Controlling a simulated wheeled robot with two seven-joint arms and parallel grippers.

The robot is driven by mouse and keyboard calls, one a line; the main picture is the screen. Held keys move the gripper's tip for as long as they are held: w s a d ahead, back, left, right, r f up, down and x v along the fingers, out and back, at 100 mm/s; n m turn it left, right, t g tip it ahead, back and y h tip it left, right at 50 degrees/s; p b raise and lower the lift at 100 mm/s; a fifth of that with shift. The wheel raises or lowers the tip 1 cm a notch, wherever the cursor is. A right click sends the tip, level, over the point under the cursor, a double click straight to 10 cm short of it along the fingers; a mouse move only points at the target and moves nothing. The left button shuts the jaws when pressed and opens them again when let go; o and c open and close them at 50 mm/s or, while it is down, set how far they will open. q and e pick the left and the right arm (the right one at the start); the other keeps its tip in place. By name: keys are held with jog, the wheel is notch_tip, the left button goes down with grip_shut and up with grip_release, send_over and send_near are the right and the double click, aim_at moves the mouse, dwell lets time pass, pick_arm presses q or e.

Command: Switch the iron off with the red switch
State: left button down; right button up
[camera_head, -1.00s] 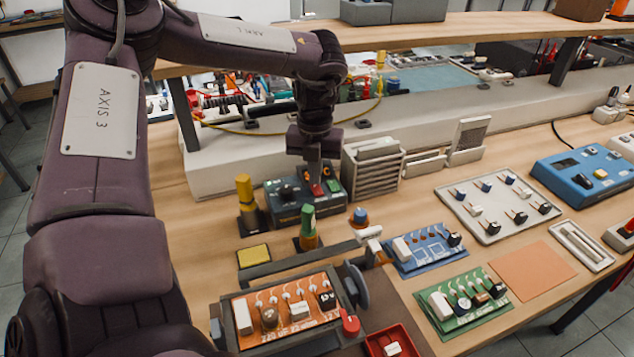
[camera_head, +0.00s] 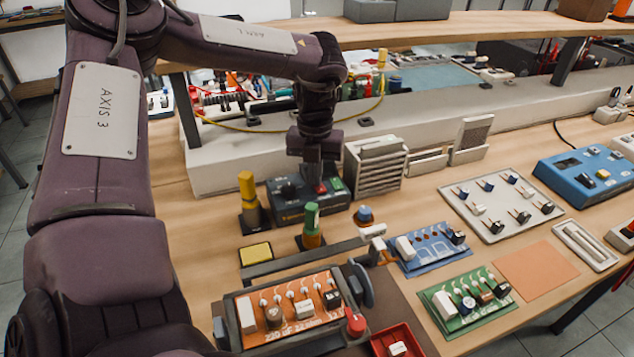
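The iron's station is a dark blue-grey box (camera_head: 290,210) with a black knob at its left and a green patch at its right, standing on the bench below the middle of the head view. Its red switch (camera_head: 321,189) shows on the top, partly covered by my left gripper. My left gripper (camera_head: 316,184) points down from above, its narrow fingers together, with the tips at the switch. Whether they touch it I cannot tell. Nothing shows held in the fingers. My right gripper is not in view.
A yellow-topped post (camera_head: 248,190) and a green-topped post (camera_head: 312,222) stand close to the station's left and front. A grey slatted rack (camera_head: 376,170) is at its right. An orange circuit board (camera_head: 290,308) sits in a holder in front. A shelf (camera_head: 420,35) spans behind.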

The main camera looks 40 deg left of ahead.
pick_arm(q)
jog(key=shift+w+d+r+p, duration=0.15)
jog(key=shift+d+r+p, duration=0.05)
jog(key=shift+r+p, duration=0.3)
jog(key=shift+w+d+r+p, duration=0.1)
jog(key=shift+d+r+p, duration=0.05)
jog(key=shift+r+p, duration=0.3)
notch_tip(320, 180, up, 2)
jog(key=shift+s+a+r+p, duration=0.1)
jog(key=shift+a+p, duration=0.05)
jog(key=shift+p, duration=0.7)
jog(key=shift+r+p, duration=1)
jog(key=shift+r, duration=0.35)
